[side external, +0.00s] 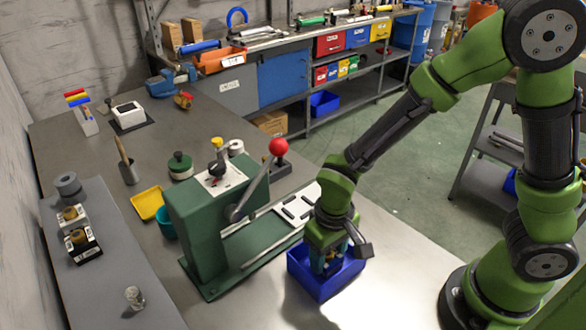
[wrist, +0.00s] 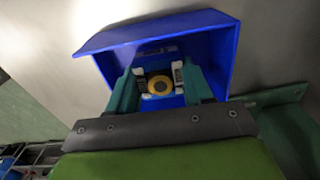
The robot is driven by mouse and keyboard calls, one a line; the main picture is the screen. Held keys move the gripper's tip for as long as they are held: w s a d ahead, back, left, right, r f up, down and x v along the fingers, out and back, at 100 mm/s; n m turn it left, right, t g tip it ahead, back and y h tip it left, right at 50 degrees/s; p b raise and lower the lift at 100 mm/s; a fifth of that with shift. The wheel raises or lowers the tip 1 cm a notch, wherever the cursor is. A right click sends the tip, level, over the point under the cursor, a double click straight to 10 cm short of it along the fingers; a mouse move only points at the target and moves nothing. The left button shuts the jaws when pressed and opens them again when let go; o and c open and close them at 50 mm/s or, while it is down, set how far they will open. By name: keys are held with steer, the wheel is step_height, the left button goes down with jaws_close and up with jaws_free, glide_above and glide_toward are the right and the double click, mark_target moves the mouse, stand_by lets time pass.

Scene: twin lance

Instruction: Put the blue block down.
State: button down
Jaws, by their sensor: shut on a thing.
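My gripper (side external: 331,258) points down into a blue open bin (side external: 303,282) on the bench's near right part. In the wrist view the two fingers (wrist: 158,75) are closed on a yellow round part (wrist: 159,86) with a dark centre. The bin's blue walls (wrist: 215,48) surround the fingers and the part. I cannot tell whether the part touches the bin floor. I see no separate blue block in the gripper; the blue thing there is the bin.
A green press (side external: 197,225) with a red-knobbed lever (side external: 278,147) stands just left of the bin. A white tray with dark slots (side external: 297,208) lies behind the bin. Bare bench (side external: 395,285) is free to the right. A yellow tray (side external: 148,203) sits farther left.

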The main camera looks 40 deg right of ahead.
steer(key=shift+f, duration=0.15)
steer(key=shift+c, duration=2.3)
jaws_free()
step_height(320, 180, up, 12)
steer(key=s+d+r+m+t+y, duration=0.1)
steer(key=s+d+r+m+t, duration=0.2)
steer(key=d+r+t, duration=0.4)
steer(key=shift+s+d+r+y, duration=0.4)
steer(key=shift+s+d+r, duration=0.2)
steer(key=shift+d+r, duration=1.35)
steer(key=shift+d+f, duration=0.1)
